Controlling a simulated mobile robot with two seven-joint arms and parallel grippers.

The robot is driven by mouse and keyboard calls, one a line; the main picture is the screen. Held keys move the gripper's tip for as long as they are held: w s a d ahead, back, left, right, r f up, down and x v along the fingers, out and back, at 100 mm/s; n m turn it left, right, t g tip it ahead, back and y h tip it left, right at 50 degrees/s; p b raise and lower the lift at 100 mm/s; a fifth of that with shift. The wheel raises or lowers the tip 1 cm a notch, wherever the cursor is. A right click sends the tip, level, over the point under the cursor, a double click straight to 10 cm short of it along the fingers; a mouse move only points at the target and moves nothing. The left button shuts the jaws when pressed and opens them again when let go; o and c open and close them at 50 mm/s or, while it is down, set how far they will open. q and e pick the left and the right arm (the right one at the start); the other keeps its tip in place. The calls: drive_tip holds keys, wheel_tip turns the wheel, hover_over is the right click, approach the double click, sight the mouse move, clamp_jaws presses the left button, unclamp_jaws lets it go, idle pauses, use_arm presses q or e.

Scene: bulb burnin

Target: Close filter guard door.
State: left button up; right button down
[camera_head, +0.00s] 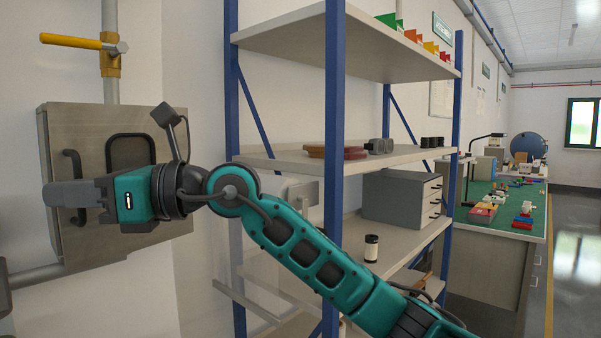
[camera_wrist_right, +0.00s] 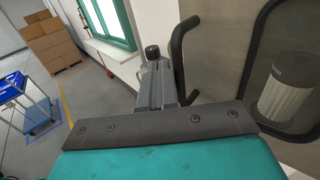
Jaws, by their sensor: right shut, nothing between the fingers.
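The filter guard door (camera_head: 85,135) is a grey metal panel on the wall at the left of the head view. It has a dark-framed window (camera_head: 130,152) and a black bar handle (camera_head: 72,165). I cannot tell whether it is fully closed. My right gripper (camera_head: 50,194) is shut and empty, in front of the door, overlapping the lower handle. In the right wrist view the shut fingers (camera_wrist_right: 152,62) are beside the handle (camera_wrist_right: 178,50); contact is unclear. A pale filter cylinder (camera_wrist_right: 285,92) shows through the window. My left gripper is not in view.
A yellow-handled valve (camera_head: 85,42) sits on the pipe above the door. Blue-posted shelves (camera_head: 345,155) stand right of it, behind my right arm. A green-topped bench (camera_head: 510,225) is farther right. A blue cart (camera_wrist_right: 35,110) and stacked boxes (camera_wrist_right: 50,42) are distant.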

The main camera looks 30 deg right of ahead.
drive_tip(key=shift+w+a, duration=0.55)
drive_tip(key=shift+w, duration=0.15)
drive_tip(key=shift+d, duration=0.1)
idle(0.4)
